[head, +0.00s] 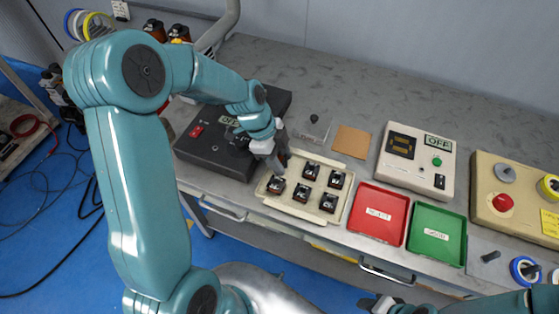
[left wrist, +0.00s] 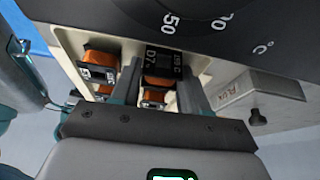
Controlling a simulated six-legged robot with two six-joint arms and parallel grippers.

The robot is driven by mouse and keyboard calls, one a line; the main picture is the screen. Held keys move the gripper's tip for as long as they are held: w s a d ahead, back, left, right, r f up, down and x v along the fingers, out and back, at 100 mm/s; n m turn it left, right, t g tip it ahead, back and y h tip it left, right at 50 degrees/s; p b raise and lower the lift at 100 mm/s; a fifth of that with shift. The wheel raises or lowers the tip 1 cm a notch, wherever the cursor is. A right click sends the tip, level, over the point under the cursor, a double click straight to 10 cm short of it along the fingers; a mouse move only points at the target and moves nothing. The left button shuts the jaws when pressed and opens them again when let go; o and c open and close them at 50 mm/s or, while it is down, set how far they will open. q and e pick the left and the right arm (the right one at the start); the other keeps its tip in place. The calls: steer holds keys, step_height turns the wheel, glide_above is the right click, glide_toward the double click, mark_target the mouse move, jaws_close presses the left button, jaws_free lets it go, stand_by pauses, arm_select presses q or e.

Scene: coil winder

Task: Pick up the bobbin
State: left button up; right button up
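Several small bobbins with orange-brown windings and black tops, such as this one (head: 276,186), stand in a cream tray (head: 262,192) at the table's front. My left gripper (head: 281,160) points down at the tray's back-left corner, where a brown bobbin shows partly behind it. In the left wrist view, the fingers of my left gripper (left wrist: 160,84) are apart, on either side of a bobbin (left wrist: 164,62) marked D7. A narrow gap shows on its left; contact on the right is unclear. My right arm shows at bottom right, its gripper (head: 378,304) small and partly cut off.
A black box (head: 215,150) with a red switch stands close left of the tray. A red tray (head: 379,214) and a green tray (head: 437,234) lie to the right. Control boxes (head: 415,160) stand further right.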

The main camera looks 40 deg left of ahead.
mark_target(280, 159)
arm_select(q)
steer(key=shift+r, duration=0.1)
steer(key=shift+c, duration=0.4)
steer(key=shift+r, duration=0.25)
step_height(280, 159, up, 19)
steer(key=shift+r, duration=0.2)
